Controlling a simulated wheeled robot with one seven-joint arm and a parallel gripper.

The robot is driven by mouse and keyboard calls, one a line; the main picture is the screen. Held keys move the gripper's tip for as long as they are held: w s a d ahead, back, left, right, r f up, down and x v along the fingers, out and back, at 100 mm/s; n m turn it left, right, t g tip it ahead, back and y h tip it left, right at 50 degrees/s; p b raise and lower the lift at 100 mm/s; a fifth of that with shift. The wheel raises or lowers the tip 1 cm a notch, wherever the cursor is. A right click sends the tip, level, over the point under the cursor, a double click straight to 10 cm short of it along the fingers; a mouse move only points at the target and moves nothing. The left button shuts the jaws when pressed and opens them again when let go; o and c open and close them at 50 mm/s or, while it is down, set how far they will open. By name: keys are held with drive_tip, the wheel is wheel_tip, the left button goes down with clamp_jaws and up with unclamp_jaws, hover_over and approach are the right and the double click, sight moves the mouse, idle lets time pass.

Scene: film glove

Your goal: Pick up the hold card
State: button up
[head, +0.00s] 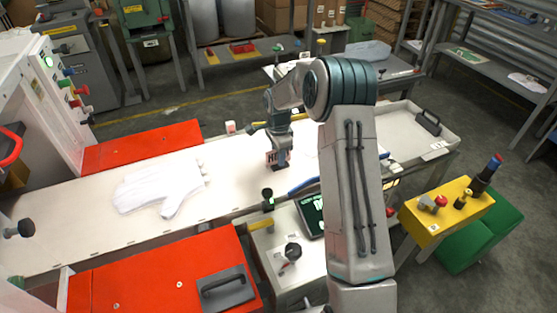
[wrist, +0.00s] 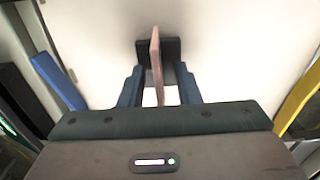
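The hold card (head: 270,158) stands upright on the pale bench top, in a small dark base (head: 281,167), with part of its lettering showing. In the wrist view the card (wrist: 156,58) is seen nearly edge-on as a thin pinkish plate in front of its black base (wrist: 172,47). My gripper (wrist: 160,76) is open, its two blue-grey fingers on either side of the card with a gap on each side. In the head view my gripper (head: 280,150) is right at the card and hides part of it.
A white glove (head: 160,187) lies flat on the bench, left of the card. A blue-handled item (head: 303,186) and a dark screen (head: 311,212) are close by on the right. Red panels (head: 150,146) flank the bench. A grey tray (head: 405,135) stands at the right.

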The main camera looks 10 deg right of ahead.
drive_tip(key=shift+f+b, duration=0.2)
drive_tip(key=shift+b, duration=0.1)
idle(0.4)
clamp_jaws()
